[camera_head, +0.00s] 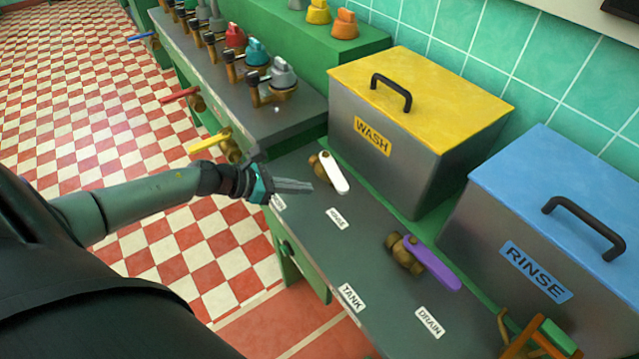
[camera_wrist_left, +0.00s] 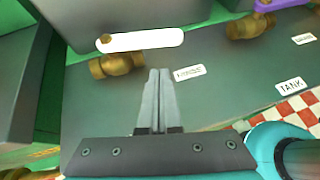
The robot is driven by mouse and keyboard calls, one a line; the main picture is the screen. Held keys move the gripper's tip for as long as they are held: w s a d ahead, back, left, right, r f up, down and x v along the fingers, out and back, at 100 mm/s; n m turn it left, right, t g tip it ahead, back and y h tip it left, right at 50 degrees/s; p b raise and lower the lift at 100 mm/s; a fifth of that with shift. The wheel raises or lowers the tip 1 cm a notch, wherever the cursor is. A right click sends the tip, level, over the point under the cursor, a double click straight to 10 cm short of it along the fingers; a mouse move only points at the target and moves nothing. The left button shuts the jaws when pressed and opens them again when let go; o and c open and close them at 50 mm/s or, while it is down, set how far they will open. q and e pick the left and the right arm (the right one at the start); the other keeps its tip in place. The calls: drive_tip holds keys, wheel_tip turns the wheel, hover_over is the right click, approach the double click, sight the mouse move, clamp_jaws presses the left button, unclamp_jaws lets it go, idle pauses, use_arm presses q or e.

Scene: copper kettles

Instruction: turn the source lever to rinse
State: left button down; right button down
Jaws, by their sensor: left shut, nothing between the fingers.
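The white lever (camera_head: 334,175) sits on a brass valve (camera_head: 318,163) on the grey counter, in front of the yellow-lidded WASH box (camera_head: 415,110). It points toward the lower right in the head view. In the left wrist view the white lever (camera_wrist_left: 145,41) lies across the top, above its brass body (camera_wrist_left: 115,65). Its small label (camera_head: 337,218) is hard to read. My left gripper (camera_head: 311,187) is shut and empty, just left of the lever. In the left wrist view its fingertips (camera_wrist_left: 159,72) stop short of the lever with a small gap. My right gripper is not seen.
A purple lever (camera_head: 436,267) on brass stands farther right, by the TANK label (camera_head: 352,297) and DRAIN label (camera_head: 429,322). The blue-lidded RINSE box (camera_head: 545,215) is at right. The counter between the levers is clear.

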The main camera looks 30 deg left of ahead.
sight(333, 172)
use_arm(q)
drive_tip(key=shift+w+d+f, duration=0.1)
drive_tip(key=shift+w+d, duration=0.6)
drive_tip(key=shift+w, duration=0.2)
drive_tip(key=shift+w+d+f, duration=0.1)
drive_tip(key=shift+w+d, duration=0.6)
drive_tip(key=shift+w, duration=0.2)
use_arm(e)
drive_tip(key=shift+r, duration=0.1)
